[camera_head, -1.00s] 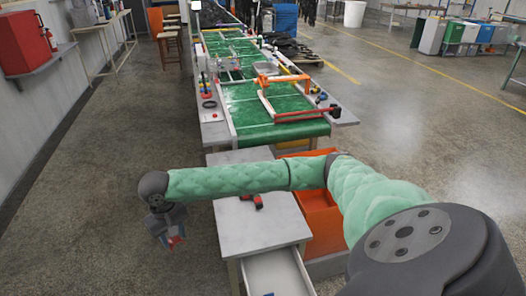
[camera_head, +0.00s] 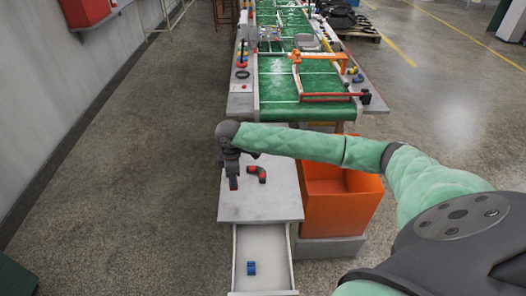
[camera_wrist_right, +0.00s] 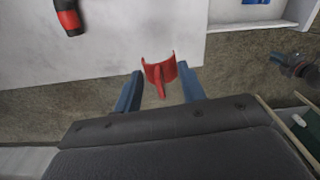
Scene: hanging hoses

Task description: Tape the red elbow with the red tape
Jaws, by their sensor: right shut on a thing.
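The red elbow (camera_head: 257,173), a dark bent pipe with red ends, lies on the grey table top; one end shows at the top left of the right wrist view (camera_wrist_right: 68,15). My right gripper (camera_head: 233,184) points down near the left side of the table, left of the elbow and apart from it. In the right wrist view its blue fingers (camera_wrist_right: 160,88) are shut on the red tape (camera_wrist_right: 158,72), a curved red open cuff with a narrow tab between the fingers. My left gripper is out of view.
The table (camera_head: 260,206) has an open drawer (camera_head: 268,246) with a blue roll (camera_head: 251,268) in it. An orange bin (camera_head: 338,205) stands right of the table. A green conveyor (camera_head: 290,85) lies beyond. Floor is free to the left.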

